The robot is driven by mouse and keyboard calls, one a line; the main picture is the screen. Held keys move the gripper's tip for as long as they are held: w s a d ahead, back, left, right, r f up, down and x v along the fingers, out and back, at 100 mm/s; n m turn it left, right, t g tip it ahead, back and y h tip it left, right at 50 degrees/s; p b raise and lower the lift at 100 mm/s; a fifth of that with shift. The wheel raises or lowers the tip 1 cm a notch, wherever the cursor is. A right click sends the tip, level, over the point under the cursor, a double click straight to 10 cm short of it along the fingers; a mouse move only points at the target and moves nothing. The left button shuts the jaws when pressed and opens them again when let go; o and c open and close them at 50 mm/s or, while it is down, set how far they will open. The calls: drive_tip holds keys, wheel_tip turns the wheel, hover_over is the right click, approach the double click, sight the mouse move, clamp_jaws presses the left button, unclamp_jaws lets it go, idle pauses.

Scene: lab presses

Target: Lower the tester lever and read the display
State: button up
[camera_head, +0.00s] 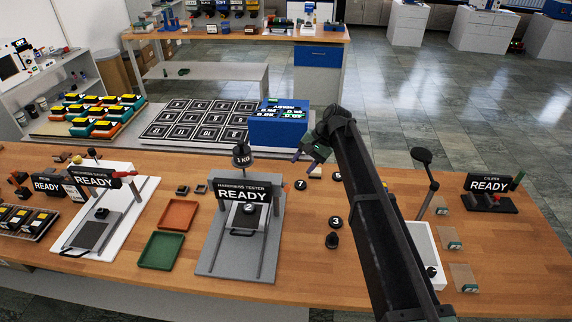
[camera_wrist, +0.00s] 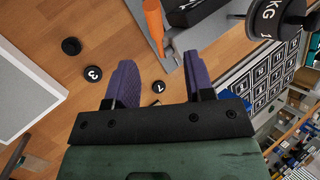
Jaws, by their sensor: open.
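The hardness tester (camera_head: 214,262) stands mid-bench on a grey base. Its black display (camera_head: 242,191) reads "HARDNESS TESTER READY". A dark piece marked 2 (camera_head: 248,208) shows below the display, and a 1 KG weight (camera_head: 241,157) sits on top. In the wrist view an orange handle (camera_wrist: 153,22) rises beside the grey base; it looks like the tester's lever, but I cannot make it out in the head view. My gripper (camera_head: 304,157) is open and empty, above and right of the tester. Its purple fingers (camera_wrist: 159,62) are apart from the handle.
Left are a white-based press (camera_head: 72,237) with a READY display, a red tray (camera_head: 179,214) and a green tray (camera_head: 161,250). Discs marked 3 (camera_head: 337,221) and 7 (camera_head: 300,184) lie right of the tester. A white-based lever device (camera_head: 424,240) is partly hidden by my arm.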

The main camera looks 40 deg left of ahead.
sight(289, 186)
drive_tip(key=shift+m, duration=0.4)
drive_tip(key=b+x, duration=0.6)
drive_tip(key=x, duration=0.1)
drive_tip(key=d+b+x, duration=0.1)
drive_tip(key=b+x, duration=0.2)
drive_tip(key=x, duration=0.1)
drive_tip(key=shift+f, duration=0.15)
drive_tip(key=shift+s+a+f, duration=0.1)
drive_tip(key=shift+s, duration=0.05)
drive_tip(key=shift+c, duration=0.5)
clamp_jaws()
